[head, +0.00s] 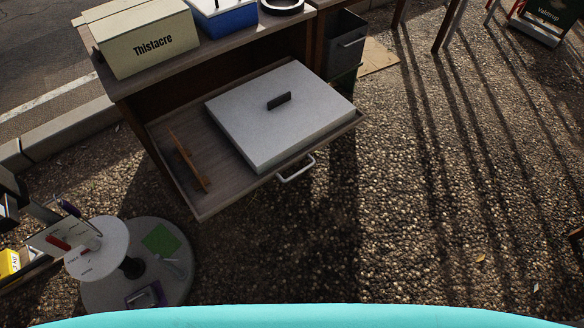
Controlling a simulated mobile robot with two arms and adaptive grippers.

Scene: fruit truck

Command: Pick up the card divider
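An open drawer (203,207) juts out from a wooden counter. A thin brown wooden piece (188,165) lies in the left part of the drawer; it may be the card divider, but I cannot tell for sure. It is long and narrow, with a small crosspiece near its middle. A large pale grey flat box or lid (245,135) with a dark handle (279,100) sits to its right in the drawer. Neither of my grippers shows in the head view.
On the counter top stand a cream "Thistacre" box (150,50), a blue and white container (225,18) and a dark ring-shaped dish (282,5). The drawer's handle (296,170) sticks out in front. A round two-tier stand (100,250) is at lower left. Gravel ground at right is mostly clear.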

